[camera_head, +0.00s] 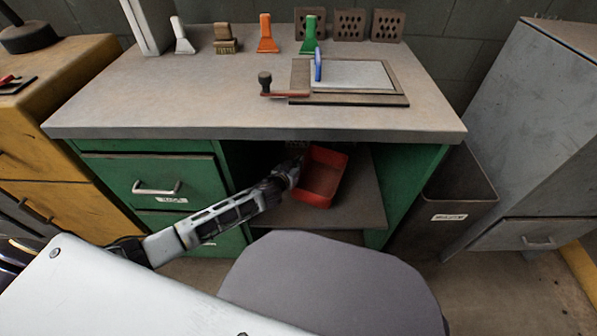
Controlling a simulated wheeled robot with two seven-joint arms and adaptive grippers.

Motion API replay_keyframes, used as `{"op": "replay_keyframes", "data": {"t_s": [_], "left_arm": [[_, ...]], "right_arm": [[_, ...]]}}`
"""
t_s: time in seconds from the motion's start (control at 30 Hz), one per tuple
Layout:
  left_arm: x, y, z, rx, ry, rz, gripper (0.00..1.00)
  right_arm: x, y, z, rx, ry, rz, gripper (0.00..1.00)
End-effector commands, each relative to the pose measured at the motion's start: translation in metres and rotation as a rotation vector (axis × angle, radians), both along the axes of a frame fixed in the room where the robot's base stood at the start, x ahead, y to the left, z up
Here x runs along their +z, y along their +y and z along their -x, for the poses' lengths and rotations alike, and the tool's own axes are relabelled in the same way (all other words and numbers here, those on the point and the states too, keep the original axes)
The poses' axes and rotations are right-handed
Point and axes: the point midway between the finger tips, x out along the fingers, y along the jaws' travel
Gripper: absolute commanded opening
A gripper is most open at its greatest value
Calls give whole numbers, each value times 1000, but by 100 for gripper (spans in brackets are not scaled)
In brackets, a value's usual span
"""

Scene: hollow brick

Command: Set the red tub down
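The red tub (320,178) is in the open bay under the green desk, tilted, with its open top facing up and toward me. My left arm reaches in from the left, and my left gripper (292,170) is at the tub's left wall and appears shut on it; the fingertips are small and partly hidden. Below the tub is a grey-brown shelf (360,210) inside the bay. I cannot tell whether the tub's bottom touches the shelf. My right gripper is not in view.
The desk top (180,95) overhangs the bay. Green drawers (150,180) close its left side and a green panel (408,185) its right. A grey rounded seat (330,285) stands in front. A dark bin (455,195) stands to the right.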

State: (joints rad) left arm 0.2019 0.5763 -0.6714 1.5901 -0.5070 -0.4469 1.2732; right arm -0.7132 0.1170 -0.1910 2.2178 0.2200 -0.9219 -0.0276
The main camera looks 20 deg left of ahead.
Motion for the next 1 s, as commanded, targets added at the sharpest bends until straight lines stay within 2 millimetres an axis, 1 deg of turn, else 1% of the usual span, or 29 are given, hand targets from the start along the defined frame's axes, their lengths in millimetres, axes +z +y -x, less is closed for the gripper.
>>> {"op": "replay_keyframes", "data": {"t_s": [0.13, 0.23, 0.33, 0.4, 0.43, 0.63, 1.0], "left_arm": [[0, 0, 0, -1, -1, 1, 0], [-4, 0, 0, 0, -1, 0, 0], [-12, 0, 0, 0, 0, 0, 0], [-18, 0, 0, 0, 0, 0, 0], [-21, 0, 0, 0, 0, 0, 0], [-35, 0, 0, -1, -1, 0, 0], [-36, 0, 0, -1, -1, 1, 0]], "right_arm": [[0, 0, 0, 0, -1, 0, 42], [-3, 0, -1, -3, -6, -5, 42], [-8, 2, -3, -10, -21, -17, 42], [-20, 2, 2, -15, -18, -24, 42], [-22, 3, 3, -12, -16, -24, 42], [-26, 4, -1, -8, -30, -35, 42], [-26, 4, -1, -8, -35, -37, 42]]}}
